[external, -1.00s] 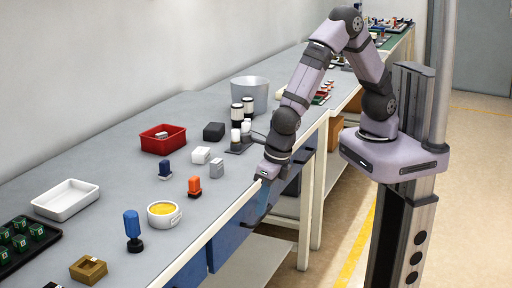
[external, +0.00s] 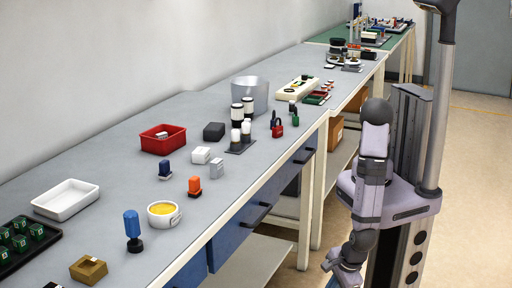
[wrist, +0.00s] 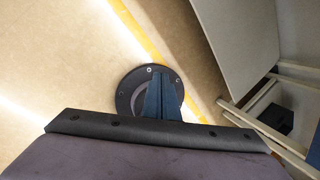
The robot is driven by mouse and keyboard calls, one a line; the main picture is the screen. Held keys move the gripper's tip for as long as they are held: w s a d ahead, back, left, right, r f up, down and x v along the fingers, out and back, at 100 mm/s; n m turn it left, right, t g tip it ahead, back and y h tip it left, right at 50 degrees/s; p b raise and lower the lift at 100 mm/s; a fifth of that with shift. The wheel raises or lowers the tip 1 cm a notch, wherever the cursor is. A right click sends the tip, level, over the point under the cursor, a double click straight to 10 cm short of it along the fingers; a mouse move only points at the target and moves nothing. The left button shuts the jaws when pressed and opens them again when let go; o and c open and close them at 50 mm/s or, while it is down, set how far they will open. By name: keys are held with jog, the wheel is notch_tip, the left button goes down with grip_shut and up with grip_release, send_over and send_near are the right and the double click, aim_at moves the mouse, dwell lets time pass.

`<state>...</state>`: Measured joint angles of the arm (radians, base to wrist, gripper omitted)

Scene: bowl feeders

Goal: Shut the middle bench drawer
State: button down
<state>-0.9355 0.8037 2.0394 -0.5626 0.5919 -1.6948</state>
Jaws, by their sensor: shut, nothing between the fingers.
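The bench has blue drawers along its front in the external view. In the wrist view my gripper (wrist: 163,92) shows blue fingers together and empty, over bare floor.
Another blue drawer (external: 292,172) is to the right and one (external: 190,273) to the left, partly cut off. A lower shelf (external: 258,258) and white bench legs (external: 305,215) are beneath. Open floor (external: 475,190) lies right of the bench. The benchtop holds several small items.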

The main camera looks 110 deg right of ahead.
jog(key=s+d+f+n+t+h+b, duration=0.1)
jog(key=d+f+n+t+h+b, duration=0.1)
jog(key=d+f+n+h, duration=0.15)
jog(key=n+t+h, duration=0.5)
jog(key=n+t, duration=0.1)
jog(key=t, duration=0.3)
send_near(231, 234)
jog(key=shift+m, duration=0.25)
jog(key=x, duration=0.6)
jog(key=shift+w+d+f, duration=0.15)
jog(key=shift+w+f, duration=0.05)
jog(key=shift+f, duration=0.1)
jog(key=shift+p, duration=0.3)
jog(key=shift+p+x, duration=0.5)
jog(key=shift+x, duration=0.5)
jog(key=shift+r, duration=0.2)
